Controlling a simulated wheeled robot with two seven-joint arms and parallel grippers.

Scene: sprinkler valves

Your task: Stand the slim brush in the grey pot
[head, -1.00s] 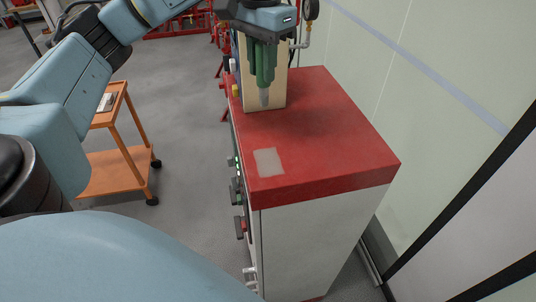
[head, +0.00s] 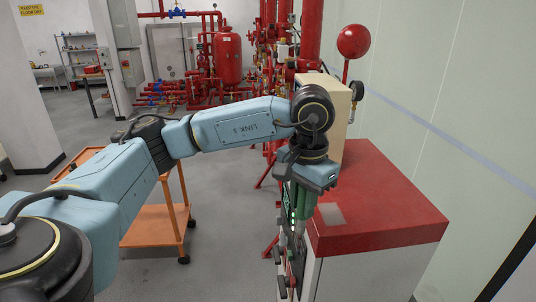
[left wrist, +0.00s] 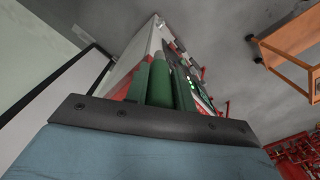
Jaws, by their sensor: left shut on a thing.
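My left gripper (head: 299,225) points down beside the left edge of the red cabinet top (head: 385,220). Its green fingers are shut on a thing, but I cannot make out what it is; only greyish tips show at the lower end. The left wrist view shows the two green fingers (left wrist: 170,78) close together, above the cabinet's side and the floor. I cannot make out the slim brush in either view. No grey pot can be made out. My right gripper is not in view.
A pale square patch (head: 331,214) lies on the cabinet top, right of the gripper. A cream box (head: 335,107) stands at its back. Levers (head: 283,286) stick out from the cabinet's left side. An orange cart (head: 157,226) stands left, with grey floor between.

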